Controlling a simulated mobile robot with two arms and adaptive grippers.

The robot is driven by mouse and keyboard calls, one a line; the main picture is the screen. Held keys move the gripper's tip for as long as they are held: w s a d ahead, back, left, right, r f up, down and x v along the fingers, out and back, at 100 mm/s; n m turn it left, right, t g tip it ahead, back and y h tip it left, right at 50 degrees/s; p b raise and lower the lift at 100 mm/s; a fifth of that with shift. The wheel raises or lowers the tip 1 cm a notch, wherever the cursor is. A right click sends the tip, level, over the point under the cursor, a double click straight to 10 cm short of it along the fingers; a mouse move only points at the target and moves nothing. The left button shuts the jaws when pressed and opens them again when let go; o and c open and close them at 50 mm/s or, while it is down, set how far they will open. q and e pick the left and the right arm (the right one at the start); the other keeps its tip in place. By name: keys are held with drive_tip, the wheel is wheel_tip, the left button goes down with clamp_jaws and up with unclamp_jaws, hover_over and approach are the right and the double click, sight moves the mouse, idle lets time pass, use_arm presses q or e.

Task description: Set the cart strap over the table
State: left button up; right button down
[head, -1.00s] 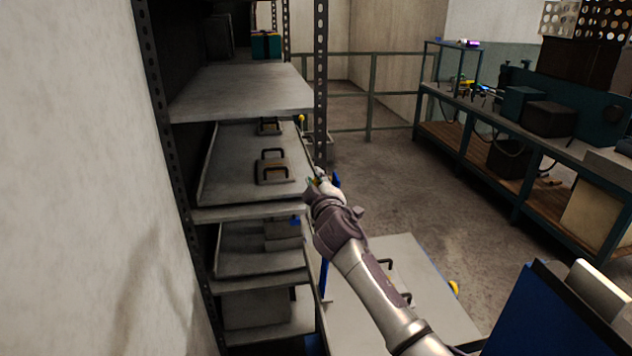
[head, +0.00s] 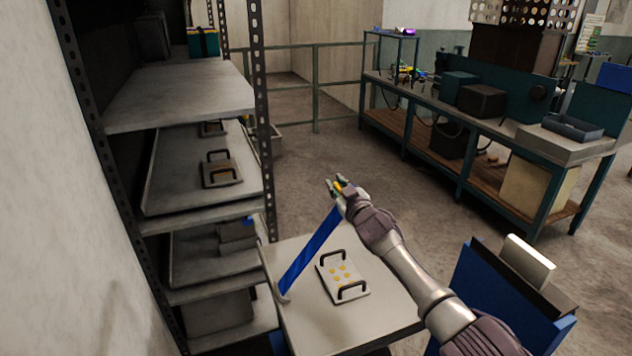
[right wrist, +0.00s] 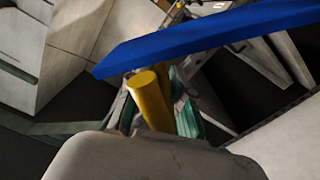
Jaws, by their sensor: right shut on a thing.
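The blue cart strap (head: 311,252) runs slanting up from the left edge of the cart's grey table (head: 300,325) to my right gripper (head: 338,187). Its lower end meets the table's left edge. My right gripper is shut on the strap's yellow grip, above the far part of the table. In the right wrist view the yellow grip (right wrist: 150,100) sits between the fingers, with the blue strap (right wrist: 205,38) stretching across beyond it. A foil die (head: 342,277) with two black handles and yellow spots lies on the table. My left gripper is not in view.
A metal shelf rack (head: 190,90) stands close on the left, with more dies (head: 221,173) on its shelves. A long workbench (head: 480,135) stands at the back right. The floor between is open, with a railing (head: 315,90) behind.

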drive_tip(key=shift+w+d+f+m, duration=0.2)
drive_tip(key=shift+d+f, duration=0.25)
drive_tip(key=shift+f, duration=0.15)
drive_tip(key=shift+w+d+f+m, duration=0.1)
drive_tip(key=shift+d+f+m, duration=0.1)
drive_tip(key=shift+d+f, duration=0.3)
drive_tip(key=shift+a, duration=0.15)
drive_tip(key=c, duration=1.2)
unclamp_jaws()
drive_tip(key=shift+a, duration=0.1)
drive_tip(key=shift+r, duration=0.15)
drive_tip(key=shift+r, duration=0.15)
drive_tip(key=v, duration=1.2)
